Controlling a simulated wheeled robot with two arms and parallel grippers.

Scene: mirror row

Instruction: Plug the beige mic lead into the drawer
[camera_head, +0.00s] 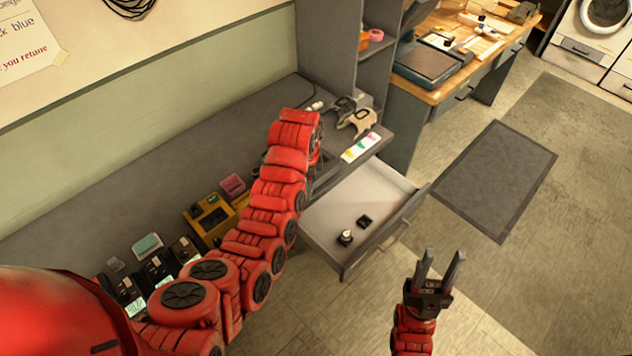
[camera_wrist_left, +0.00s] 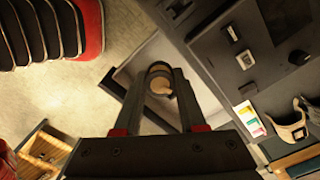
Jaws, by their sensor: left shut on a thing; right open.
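The grey drawer (camera_head: 392,232) stands pulled out below the counter in the head view. A small black-and-white piece (camera_head: 345,238) and a small black block (camera_head: 365,221) lie inside it. In the left wrist view, my left gripper (camera_wrist_left: 162,92) is shut on a round piece with a beige face (camera_wrist_left: 160,84), which seems to be the mic lead's end. The drawer's pale inside (camera_wrist_left: 130,73) shows behind it. In the head view, my red left arm hides that gripper and the piece. My right gripper (camera_head: 440,275) is open and empty, right of the drawer and apart from it.
A colour-striped card (camera_head: 360,147) and a beige clamp-like tool (camera_head: 357,122) lie on the counter above the drawer. A yellow device (camera_head: 209,217) and several dark devices stand left of my left arm. A wooden-topped desk (camera_head: 455,45) is behind. The floor at right is clear around a dark mat (camera_head: 495,178).

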